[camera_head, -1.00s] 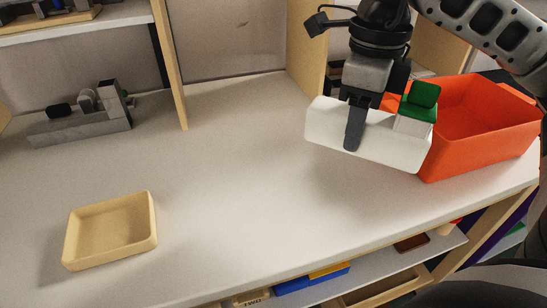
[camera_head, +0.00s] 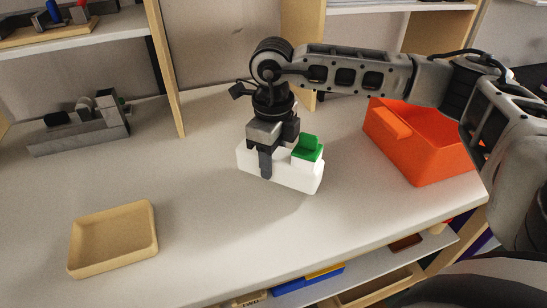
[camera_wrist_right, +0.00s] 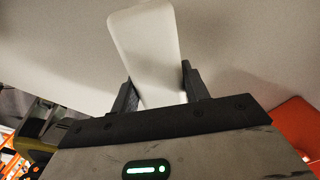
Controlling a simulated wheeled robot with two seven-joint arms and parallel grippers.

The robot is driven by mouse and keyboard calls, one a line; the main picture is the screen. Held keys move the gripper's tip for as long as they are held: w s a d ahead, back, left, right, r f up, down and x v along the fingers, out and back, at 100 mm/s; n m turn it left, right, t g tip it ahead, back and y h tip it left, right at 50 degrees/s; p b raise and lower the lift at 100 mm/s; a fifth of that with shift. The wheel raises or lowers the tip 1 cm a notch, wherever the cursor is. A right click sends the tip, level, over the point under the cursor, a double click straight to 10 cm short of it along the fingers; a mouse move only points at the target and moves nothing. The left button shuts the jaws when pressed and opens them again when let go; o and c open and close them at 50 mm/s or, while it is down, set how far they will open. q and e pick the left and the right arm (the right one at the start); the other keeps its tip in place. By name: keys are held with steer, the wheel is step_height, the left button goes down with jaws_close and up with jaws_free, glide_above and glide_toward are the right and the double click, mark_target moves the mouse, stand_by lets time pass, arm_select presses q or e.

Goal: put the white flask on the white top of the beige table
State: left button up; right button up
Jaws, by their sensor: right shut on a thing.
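The white flask (camera_head: 294,178) with a green cap (camera_head: 308,147) is over the middle of the white table top (camera_head: 210,215). My right gripper (camera_head: 266,165) is shut on the flask from above, with a dark finger on its near side. In the right wrist view, the flask (camera_wrist_right: 148,50) stands between the two fingers of the right gripper (camera_wrist_right: 158,88). The flask lies lengthwise and looks close to the table top; I cannot tell whether it touches. My left gripper is in no view.
An orange bin (camera_head: 425,150) stands to the right of the flask. A beige tray (camera_head: 112,238) lies at the front left. A grey tape dispenser (camera_head: 80,128) is at the back left. The table top between tray and flask is clear.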

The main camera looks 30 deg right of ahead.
steer(key=shift+f, duration=0.6)
steer(key=shift+f, duration=0.1)
steer(key=shift+f, duration=0.15)
steer(key=o, duration=1.1)
step_height(320, 180, up, 12)
steer(key=shift+r+b, duration=0.25)
steer(key=shift+b, duration=0.3)
